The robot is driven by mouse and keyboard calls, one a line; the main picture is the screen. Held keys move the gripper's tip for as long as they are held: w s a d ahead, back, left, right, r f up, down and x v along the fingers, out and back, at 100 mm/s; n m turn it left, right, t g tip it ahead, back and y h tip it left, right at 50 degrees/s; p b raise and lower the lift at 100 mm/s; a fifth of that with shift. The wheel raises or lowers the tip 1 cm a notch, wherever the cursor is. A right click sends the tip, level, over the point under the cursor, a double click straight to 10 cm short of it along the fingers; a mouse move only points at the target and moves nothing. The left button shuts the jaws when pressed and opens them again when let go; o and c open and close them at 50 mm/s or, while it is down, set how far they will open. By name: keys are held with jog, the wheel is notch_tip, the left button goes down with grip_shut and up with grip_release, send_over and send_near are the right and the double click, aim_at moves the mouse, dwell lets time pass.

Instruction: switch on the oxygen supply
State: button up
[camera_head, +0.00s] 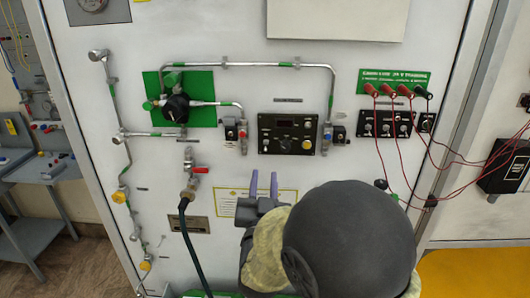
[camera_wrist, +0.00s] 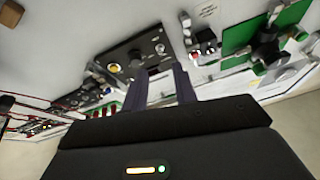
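A white upright panel (camera_head: 220,60) carries oxygen-trainer pipework with green bands. A round black knob (camera_head: 176,108) sits on a green plate (camera_head: 205,85) at upper left; the plate also shows at upper right in the wrist view (camera_wrist: 290,22). A valve with a red lever (camera_head: 200,170) is below it, above a dark hose. A black control box (camera_head: 287,134) with a yellow button (camera_head: 307,144) is at centre; it shows in the wrist view (camera_wrist: 140,52). My gripper (camera_head: 263,184) is open and empty, below the control box, its two fingers apart.
Red leads (camera_head: 405,140) hang from sockets under a green sign (camera_head: 392,81) at right, running to a black box (camera_head: 505,167). Grey benches (camera_head: 40,165) stand at far left. My arm hides the lower middle panel.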

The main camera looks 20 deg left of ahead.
aim_at(266, 148)
jog(key=p+x, duration=0.1)
jog(key=x, duration=0.6)
jog(key=shift+w+p, duration=0.1)
jog(key=shift+p, duration=0.2)
grip_shut()
